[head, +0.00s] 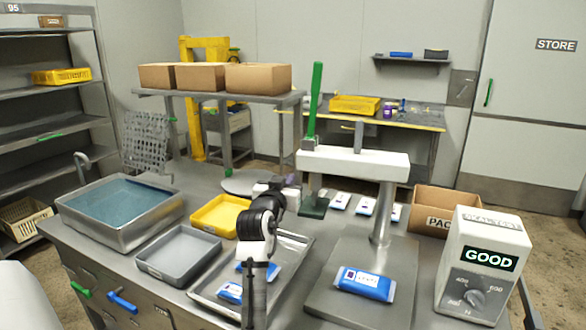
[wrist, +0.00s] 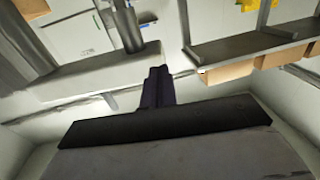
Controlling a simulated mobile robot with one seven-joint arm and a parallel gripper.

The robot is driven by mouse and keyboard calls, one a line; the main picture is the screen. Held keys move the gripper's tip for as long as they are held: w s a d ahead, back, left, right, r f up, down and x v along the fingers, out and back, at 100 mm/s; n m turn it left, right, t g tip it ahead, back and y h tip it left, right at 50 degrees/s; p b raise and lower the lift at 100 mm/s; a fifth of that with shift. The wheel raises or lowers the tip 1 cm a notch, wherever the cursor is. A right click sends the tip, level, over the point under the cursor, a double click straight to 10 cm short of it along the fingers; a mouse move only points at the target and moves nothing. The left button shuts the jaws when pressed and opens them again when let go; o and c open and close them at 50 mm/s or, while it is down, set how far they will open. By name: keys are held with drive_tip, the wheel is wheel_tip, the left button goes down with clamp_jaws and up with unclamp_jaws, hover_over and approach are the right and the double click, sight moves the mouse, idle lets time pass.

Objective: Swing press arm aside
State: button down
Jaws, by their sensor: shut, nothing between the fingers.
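The press arm (head: 352,162) is a white horizontal beam on a grey post (head: 382,212). At its left end are an upright green lever (head: 314,105) and a dark green press foot (head: 314,206) below. A blue-and-white pouch (head: 364,283) lies on the grey plate beneath the beam's right part. My gripper (head: 294,190) is just left of the press foot, below the beam's left end, partly hidden by my arm. In the wrist view, my gripper (wrist: 157,72) is shut and empty, its tips close to the pale beam (wrist: 80,80); I cannot tell whether they touch.
A metal tray (head: 208,297) with blue pouches lies in front, beside a grey bin (head: 178,256) and a yellow bin (head: 219,214). A water basin (head: 118,241) is at left.

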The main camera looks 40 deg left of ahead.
sight(296, 167)
drive_tip(key=p+x, duration=0.1)
drive_tip(key=x, duration=0.3)
drive_tip(key=shift+w+a+p, duration=0.1)
drive_tip(key=shift+w+p, duration=0.25)
drive_tip(key=shift+w+a+r+m+t+h+b, duration=0.25)
drive_tip(key=shift+w+h+b, duration=0.1)
drive_tip(key=shift+b, duration=0.45)
drive_tip(key=shift+w+a+r+m+t+h+b, duration=0.15)
drive_tip(key=shift+w+a+m+h+b, duration=0.2)
drive_tip(key=shift+b, duration=0.45)
drive_tip(key=shift+d, duration=0.15)
